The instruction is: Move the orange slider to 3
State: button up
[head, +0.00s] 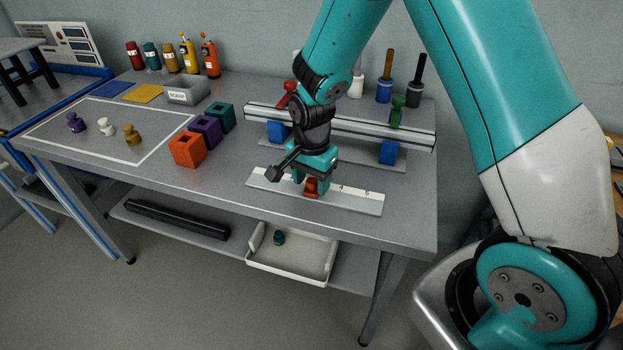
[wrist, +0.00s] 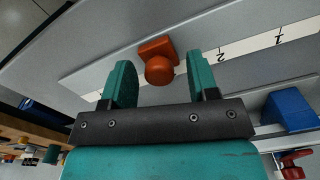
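The orange slider (head: 311,188), a square base with a round knob (wrist: 159,70), sits on a pale rail (head: 355,201) near the front of the table. My gripper (head: 312,178) points down over the rail. In the wrist view its two teal fingers (wrist: 160,78) stand apart on either side of the knob, with a visible gap on each side. The white scale strip (wrist: 250,43) shows the marks 1 and 2 to the right of the slider there. The number at the slider's own place is hidden.
Behind the rail stands a raised metal beam (head: 370,132) with blue blocks (head: 389,152), a red clamp (head: 287,92) and a green clamp (head: 397,110). Orange (head: 187,150), purple (head: 206,130) and teal (head: 222,116) boxes stand to the left. The table front right of the rail is clear.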

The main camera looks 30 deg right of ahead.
aim_at(312, 181)
notch_tip(312, 181, up, 17)
jog(key=shift+r, duration=0.2)
dwell(0.4)
dwell(0.3)
jog(key=s+a+r+n+y+p, duration=0.1)
jog(key=s+a+r+n, duration=0.1)
jog(key=s+n, duration=0.4)
jog(key=s+a+r+n+y+p, duration=0.1)
jog(key=s+a+r+n, duration=0.2)
jog(key=s+n, duration=0.3)
jog(key=s+a+r+n+y+p, duration=0.1)
jog(key=s+a+n, duration=0.4)
jog(key=s, duration=0.5)
jog(key=shift+r+n+y, duration=0.6)
jog(key=shift+r+n, duration=0.1)
jog(key=shift+n, duration=0.4)
jog(key=shift+d, duration=0.1)
